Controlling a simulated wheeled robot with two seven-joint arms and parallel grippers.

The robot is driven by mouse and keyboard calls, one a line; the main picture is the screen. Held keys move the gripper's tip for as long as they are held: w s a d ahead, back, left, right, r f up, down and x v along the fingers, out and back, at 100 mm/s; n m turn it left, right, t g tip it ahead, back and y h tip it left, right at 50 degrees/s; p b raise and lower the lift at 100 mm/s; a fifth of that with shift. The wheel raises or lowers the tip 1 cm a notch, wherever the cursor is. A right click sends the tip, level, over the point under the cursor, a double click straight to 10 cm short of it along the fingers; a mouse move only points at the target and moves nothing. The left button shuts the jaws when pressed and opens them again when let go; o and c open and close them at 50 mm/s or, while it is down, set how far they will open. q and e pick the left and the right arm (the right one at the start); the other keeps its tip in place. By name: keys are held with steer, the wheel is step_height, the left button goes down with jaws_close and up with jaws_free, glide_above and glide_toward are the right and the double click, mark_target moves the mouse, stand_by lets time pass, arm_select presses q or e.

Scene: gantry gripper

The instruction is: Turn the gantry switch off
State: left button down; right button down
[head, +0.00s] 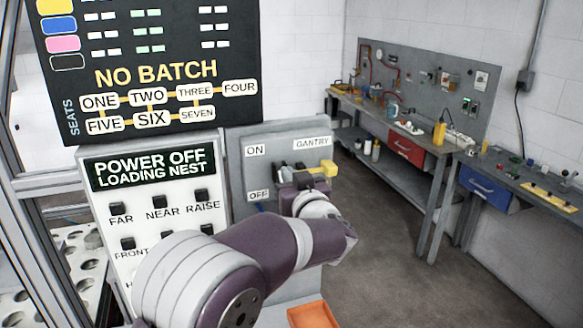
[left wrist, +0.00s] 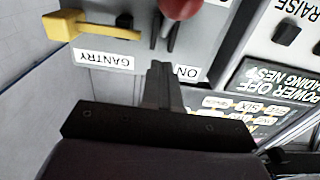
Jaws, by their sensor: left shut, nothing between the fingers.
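The grey gantry panel (head: 236,165) stands right of the control box, with an ON label at its upper left, OFF at its lower left and GANTRY at its upper right. My left gripper (head: 284,172) is in front of it, between the ON and OFF labels, and hides part of the switch. In the left wrist view its shut, empty fingers (left wrist: 160,68) are close to the ON label (left wrist: 186,72). A red rounded knob (left wrist: 180,8) shows just beyond the fingertips. A yellow handle (head: 322,170) sticks out at right; it also shows in the left wrist view (left wrist: 62,25). My right gripper is out of view.
The control box (head: 100,165) with black buttons and a display reading POWER OFF LOADING NEST is left of the panel. A NO BATCH board (head: 160,45) is above. An orange tray (head: 313,315) is below. Workbenches (head: 425,150) are far right, with open floor before them.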

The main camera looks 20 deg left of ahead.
arm_select(q)
steer(key=r+p+v, duration=0.1)
steer(key=v, duration=0.7)
steer(key=shift+s+d, duration=0.2)
steer(key=shift+s, duration=0.15)
